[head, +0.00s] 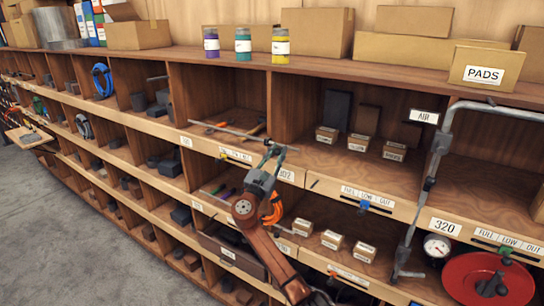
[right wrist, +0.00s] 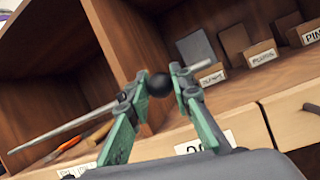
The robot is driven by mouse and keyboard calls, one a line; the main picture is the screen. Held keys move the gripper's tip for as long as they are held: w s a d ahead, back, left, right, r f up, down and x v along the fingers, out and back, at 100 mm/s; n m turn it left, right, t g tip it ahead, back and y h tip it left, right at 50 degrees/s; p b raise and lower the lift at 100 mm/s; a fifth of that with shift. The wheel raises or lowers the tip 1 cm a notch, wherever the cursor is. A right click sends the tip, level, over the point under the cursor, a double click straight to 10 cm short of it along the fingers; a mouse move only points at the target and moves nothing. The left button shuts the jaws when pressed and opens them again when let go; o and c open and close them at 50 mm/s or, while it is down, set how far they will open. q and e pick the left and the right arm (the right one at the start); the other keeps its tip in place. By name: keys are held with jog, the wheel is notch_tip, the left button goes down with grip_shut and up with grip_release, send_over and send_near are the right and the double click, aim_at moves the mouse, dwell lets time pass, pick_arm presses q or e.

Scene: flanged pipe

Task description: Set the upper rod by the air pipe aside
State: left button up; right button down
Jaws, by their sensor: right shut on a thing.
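My right gripper (head: 273,152) is shut on a thin grey rod (head: 225,131), in front of the divider between two upper compartments. In the right wrist view the gripper (right wrist: 160,88) has its fingers on either side of the rod's black ball (right wrist: 159,85). The rod (right wrist: 70,127) slopes down to the left across the left compartment; whether it touches the shelf is unclear. The grey air pipe (head: 442,150) bends down at the right, by the "AIR" sign (head: 424,116). My left gripper is not in view.
Hand tools (head: 250,130) lie in the compartment behind the rod. Small labelled boxes (head: 358,143) stand in the compartment to its right. A pressure gauge (head: 437,246) and a red round flange (head: 488,280) are at the lower right. Jars (head: 243,45) stand on the top shelf.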

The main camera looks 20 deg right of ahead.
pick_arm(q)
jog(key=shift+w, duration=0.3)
pick_arm(e)
jog(key=c, duration=1.7)
grip_release()
jog(key=shift+w, duration=0.1)
jog(key=shift+a+f, duration=0.1)
jog(key=shift+a, duration=0.05)
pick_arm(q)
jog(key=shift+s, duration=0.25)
pick_arm(e)
jog(key=v, duration=1.1)
jog(key=shift+s+a+f, duration=0.1)
jog(key=shift+s+a, duration=0.1)
jog(key=shift+s, duration=0.2)
jog(key=shift+f, duration=0.1)
